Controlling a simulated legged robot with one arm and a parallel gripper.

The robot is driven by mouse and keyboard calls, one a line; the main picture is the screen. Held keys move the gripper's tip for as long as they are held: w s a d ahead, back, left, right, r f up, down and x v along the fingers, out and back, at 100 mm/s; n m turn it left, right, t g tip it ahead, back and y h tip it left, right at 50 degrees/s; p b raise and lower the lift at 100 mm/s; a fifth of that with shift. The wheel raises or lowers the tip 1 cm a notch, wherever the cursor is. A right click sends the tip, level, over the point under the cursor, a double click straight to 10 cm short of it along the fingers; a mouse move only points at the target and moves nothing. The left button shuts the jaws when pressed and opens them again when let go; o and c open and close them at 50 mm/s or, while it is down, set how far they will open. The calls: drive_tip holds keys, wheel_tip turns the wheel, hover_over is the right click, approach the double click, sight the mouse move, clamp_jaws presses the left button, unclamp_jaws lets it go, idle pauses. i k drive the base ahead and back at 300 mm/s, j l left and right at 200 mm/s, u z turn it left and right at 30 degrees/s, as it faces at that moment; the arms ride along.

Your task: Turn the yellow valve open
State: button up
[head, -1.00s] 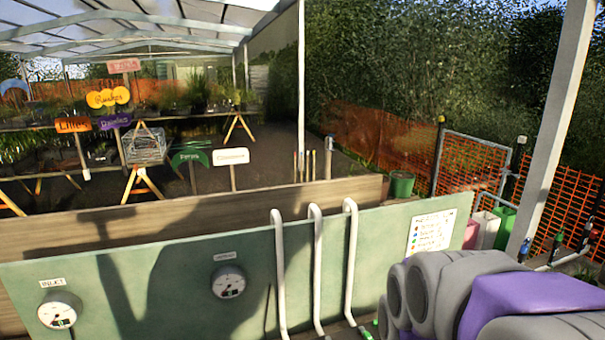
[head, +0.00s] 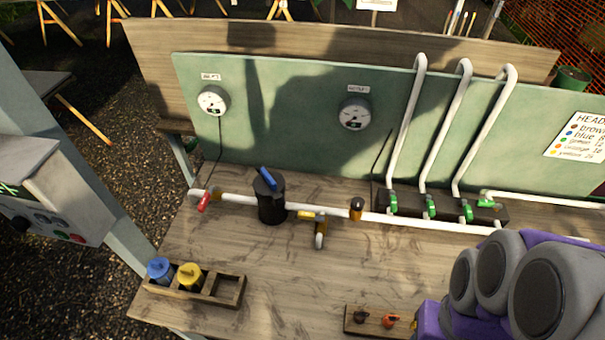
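A valve with a yellow lever (head: 307,214) sits on the white pipe along the bench, right of a black canister. The lever appears to point left, roughly along the pipe. A short white outlet (head: 319,240) hangs below its brass-coloured body. My arm's grey and purple links fill the lower right of the head view, well right of the yellow valve. My gripper's fingers are not in view.
A red-handled valve (head: 204,202), the black canister (head: 271,198) with a blue handle, and several green valves (head: 429,207) share the pipework. A wooden tray (head: 225,291) holds blue- and yellow-topped items. A green panel (head: 290,118) stands behind. The bench front is mostly clear.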

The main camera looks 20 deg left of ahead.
sight(301, 214)
drive_tip(key=u, duration=1.05)
